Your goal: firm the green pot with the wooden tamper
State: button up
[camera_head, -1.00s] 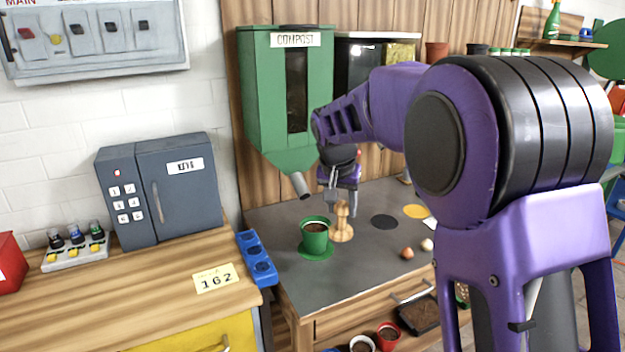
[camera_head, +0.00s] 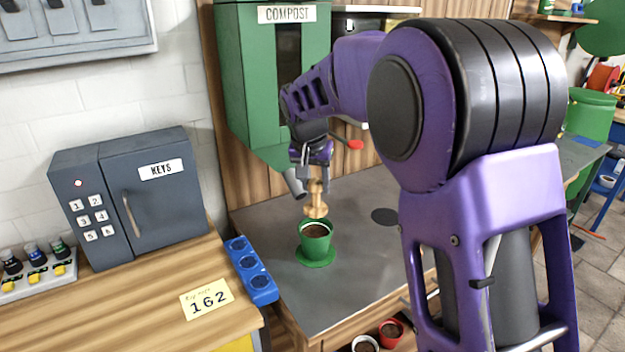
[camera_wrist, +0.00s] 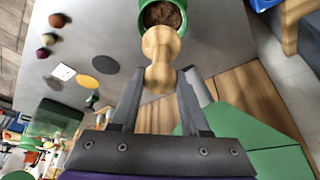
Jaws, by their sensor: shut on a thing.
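The green pot (camera_head: 315,240), filled with brown soil, stands on a green round base on the grey bench top. It also shows at the top of the wrist view (camera_wrist: 142,22). My gripper (camera_head: 314,172) is shut on the wooden tamper (camera_head: 316,203) and holds it upright just above the pot. In the wrist view my fingers (camera_wrist: 159,85) grip the tamper's narrow handle, and its round head (camera_wrist: 161,42) overlaps the pot's rim. I cannot tell whether the head touches the soil (camera_wrist: 163,14).
The green compost hopper (camera_head: 272,80) hangs behind the pot, its spout close to my gripper. A blue socket strip (camera_head: 250,268) lies at the left bench edge. A black disc (camera_head: 385,217), an orange disc (camera_wrist: 105,64) and several small balls lie on the bench.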

aim_at(315, 201)
jog(key=shift+f+b, duration=2)
jog(key=shift+f, duration=0.85)
jog(key=shift+f+b, duration=0.3)
jog(key=shift+f, duration=0.2)
jog(key=shift+r, duration=0.1)
jog(key=shift+r+p, duration=2.65)
jog(key=shift+r, duration=0.8)
jog(key=shift+r+p, duration=2.25)
jog(key=shift+r, duration=0.75)
